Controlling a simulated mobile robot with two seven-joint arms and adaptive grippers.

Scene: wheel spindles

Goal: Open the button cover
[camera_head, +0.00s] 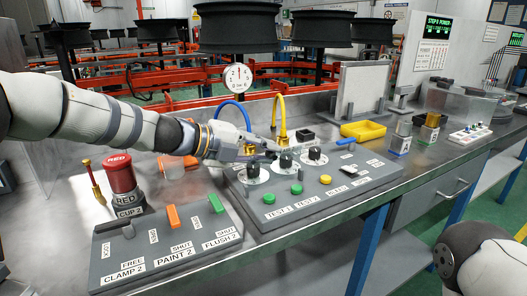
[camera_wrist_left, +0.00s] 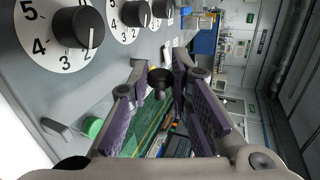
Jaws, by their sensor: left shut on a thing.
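A clear cover (camera_head: 468,103) stands at the back right of the bench in the head view. Whether it is the button cover is hard to tell. My left gripper (camera_head: 268,153) is over the back of the grey dial panel (camera_head: 330,188), close to its black dial knobs. In the left wrist view my left gripper (camera_wrist_left: 160,90) has its purple-padded fingers around a small dark round-ended piece (camera_wrist_left: 160,77), and it is shut on it. What that piece belongs to is hidden. My right gripper is out of view; only part of my right arm shows at the lower right.
Green buttons (camera_head: 297,189) and a yellow button (camera_head: 325,179) sit on the dial panel. A red cup-shaped part (camera_head: 120,175) and a switch panel (camera_head: 165,250) are at the left. A yellow tray (camera_head: 363,131) and a white button box (camera_head: 469,134) stand to the right.

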